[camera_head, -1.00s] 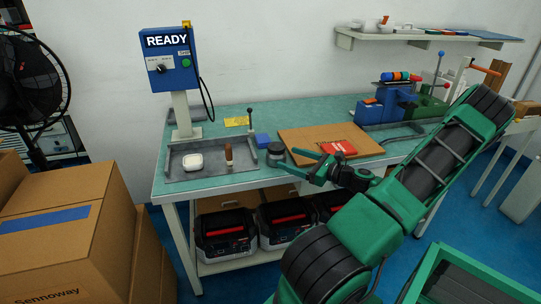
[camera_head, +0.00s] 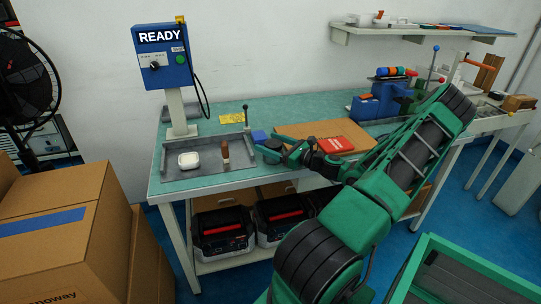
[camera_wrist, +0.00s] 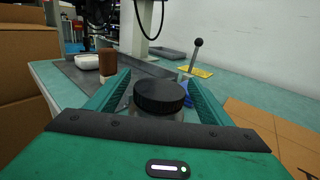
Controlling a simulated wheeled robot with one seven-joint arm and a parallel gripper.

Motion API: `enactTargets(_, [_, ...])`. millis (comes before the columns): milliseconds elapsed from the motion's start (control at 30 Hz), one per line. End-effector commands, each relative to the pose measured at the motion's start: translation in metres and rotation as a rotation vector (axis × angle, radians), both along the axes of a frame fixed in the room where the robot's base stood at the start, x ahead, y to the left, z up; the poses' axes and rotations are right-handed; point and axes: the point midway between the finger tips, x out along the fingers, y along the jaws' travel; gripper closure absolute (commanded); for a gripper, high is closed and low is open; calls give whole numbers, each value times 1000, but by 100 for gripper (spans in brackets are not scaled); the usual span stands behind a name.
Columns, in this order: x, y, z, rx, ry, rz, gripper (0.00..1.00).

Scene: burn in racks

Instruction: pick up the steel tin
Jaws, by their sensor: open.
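The steel tin, a short round can with a dark ribbed lid, stands on the green bench top just right of the grey tray. In the wrist view the tin (camera_wrist: 158,97) is between the two green fingers of my gripper (camera_wrist: 159,78), and its lower body is mostly hidden by my gripper. In the head view the tin (camera_head: 268,152) is partly covered by my gripper (camera_head: 276,146), which reaches in from the right. The jaws are open, one finger on each side of the tin. I cannot tell whether either finger touches it.
The grey tray (camera_head: 172,172) holds a white dish (camera_head: 189,160) and a brown-handled tool (camera_head: 225,152). A lever with a dark knob (camera_wrist: 197,43) and a blue block (camera_head: 259,136) stand close to the tin. A red box (camera_head: 335,145) lies on a brown board (camera_head: 312,129) to the right.

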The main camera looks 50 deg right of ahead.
Motion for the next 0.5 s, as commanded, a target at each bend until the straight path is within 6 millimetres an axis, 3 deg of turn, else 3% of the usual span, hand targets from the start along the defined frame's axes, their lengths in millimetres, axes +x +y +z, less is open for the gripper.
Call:
enactTargets(133, [18, 3, 0, 1, -1, 1, 26])
enactTargets(367, [21, 3, 0, 0, 0, 0, 26])
enactTargets(500, [21, 3, 0, 0, 0, 0, 55])
